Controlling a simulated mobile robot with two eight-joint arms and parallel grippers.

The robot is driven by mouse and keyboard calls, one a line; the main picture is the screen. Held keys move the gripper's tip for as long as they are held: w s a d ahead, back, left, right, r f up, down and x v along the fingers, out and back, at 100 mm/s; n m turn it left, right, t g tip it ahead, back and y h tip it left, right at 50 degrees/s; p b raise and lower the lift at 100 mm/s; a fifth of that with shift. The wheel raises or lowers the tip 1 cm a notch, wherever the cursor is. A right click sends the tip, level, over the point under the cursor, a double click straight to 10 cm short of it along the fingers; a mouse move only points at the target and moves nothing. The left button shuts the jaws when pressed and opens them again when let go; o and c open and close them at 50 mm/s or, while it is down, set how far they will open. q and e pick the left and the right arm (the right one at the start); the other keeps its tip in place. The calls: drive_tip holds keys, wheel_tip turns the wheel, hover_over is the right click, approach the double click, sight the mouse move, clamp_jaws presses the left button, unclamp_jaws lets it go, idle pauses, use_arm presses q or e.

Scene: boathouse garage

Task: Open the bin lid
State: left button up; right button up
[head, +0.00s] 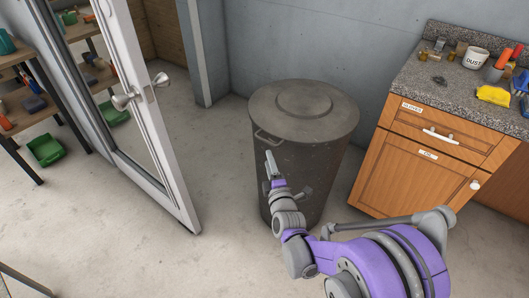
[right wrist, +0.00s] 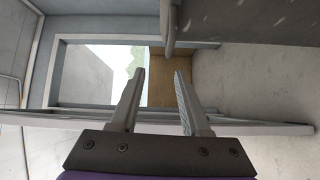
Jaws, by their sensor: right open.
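The bin (head: 325,165) is a dark grey, round metal bin standing on the floor in the middle of the head view. Its lid (head: 304,101) lies flat on top and looks shut. A small bar handle (head: 267,138) sits at the left front, just under the lid's rim. My right gripper (head: 270,162) is just below this handle in the head view, in front of the bin's side. In the right wrist view my right gripper (right wrist: 160,80) is open, with nothing between its fingers. A dark grey surface, apparently the bin (right wrist: 260,20), fills the upper right there. My left gripper is not in view.
An open glass door (head: 150,120) with a knob stands left of the bin. A wooden cabinet (head: 420,165) with a speckled counter stands close on the right. Shelves (head: 25,95) stand at the far left. The floor between door and bin is clear.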

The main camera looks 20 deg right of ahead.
sight(266, 140)
use_arm(q)
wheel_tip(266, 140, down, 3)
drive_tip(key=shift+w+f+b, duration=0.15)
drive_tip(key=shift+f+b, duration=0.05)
drive_tip(key=shift+b, duration=0.85)
use_arm(e)
drive_tip(key=shift+n+t+h, duration=0.7)
drive_tip(key=w, duration=0.4)
drive_tip(key=w+d+f, duration=0.1)
drive_tip(key=w, duration=0.3)
drive_tip(key=w+d, duration=0.1)
drive_tip(key=w, duration=0.3)
drive_tip(key=shift+d+f, duration=0.15)
drive_tip(key=shift+f, duration=0.25)
clamp_jaws()
